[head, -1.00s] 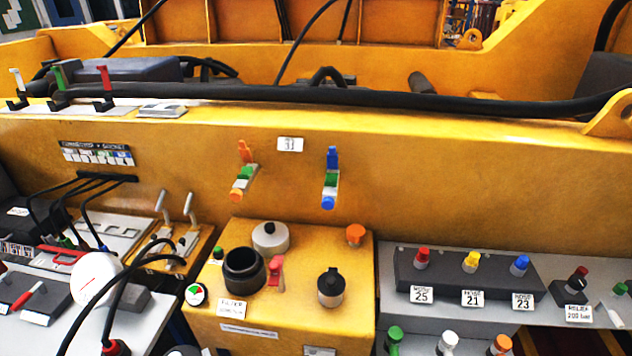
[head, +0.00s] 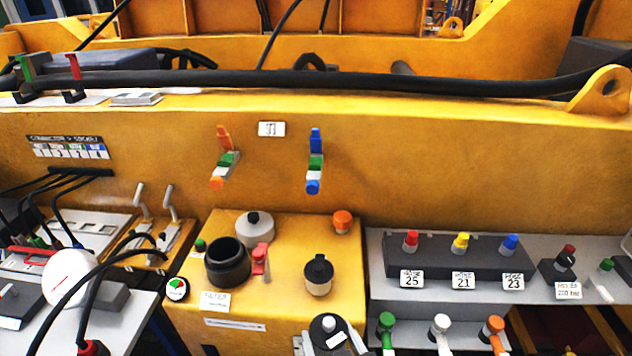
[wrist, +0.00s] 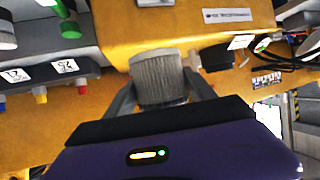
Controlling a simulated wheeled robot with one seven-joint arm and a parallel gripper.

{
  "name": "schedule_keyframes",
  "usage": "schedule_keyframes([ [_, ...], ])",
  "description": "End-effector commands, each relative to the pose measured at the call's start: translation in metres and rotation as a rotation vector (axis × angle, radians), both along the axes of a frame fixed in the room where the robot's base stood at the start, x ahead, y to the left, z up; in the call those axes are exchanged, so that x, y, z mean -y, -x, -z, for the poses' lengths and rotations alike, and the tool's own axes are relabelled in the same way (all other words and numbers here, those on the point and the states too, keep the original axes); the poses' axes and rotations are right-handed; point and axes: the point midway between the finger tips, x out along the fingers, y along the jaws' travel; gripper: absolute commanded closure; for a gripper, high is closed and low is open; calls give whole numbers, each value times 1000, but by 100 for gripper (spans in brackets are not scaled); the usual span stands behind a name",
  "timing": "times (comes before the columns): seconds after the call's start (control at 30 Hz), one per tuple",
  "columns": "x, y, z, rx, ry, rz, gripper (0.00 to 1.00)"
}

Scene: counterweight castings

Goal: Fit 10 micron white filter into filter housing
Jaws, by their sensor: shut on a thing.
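My gripper (head: 329,344) shows at the bottom edge of the head view. It is shut on a pale, ribbed filter (wrist: 158,77), which sits between the two fingers in the wrist view. In the head view the filter (head: 328,328) has a dark top with a small light spot. The filter housing (head: 228,264) is a black, open-topped cup on the yellow block. The held filter is in front of the housing and to its right, apart from it. I cannot read a micron mark on the filter.
A grey lid with a black knob (head: 255,230) stands behind the housing. A red lever (head: 261,262) is close at the housing's right. A black-capped bottle-like fitting (head: 319,275) and an orange knob (head: 342,221) are further right. Black cables (head: 97,281) loop at the left.

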Motion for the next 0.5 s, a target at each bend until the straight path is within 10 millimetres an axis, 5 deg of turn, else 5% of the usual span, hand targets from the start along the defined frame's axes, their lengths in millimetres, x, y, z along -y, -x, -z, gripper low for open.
schedule_keyframes([
  [0.03, 29, -1, 15, 0, 3, 40, 84],
  [0.2, 107, 1, 41, -1, 2, 148, 84],
  [0.33, 149, 7, 56, 0, 1, 205, 84],
  [0.5, 174, 13, 69, 1, 0, 241, 84],
])
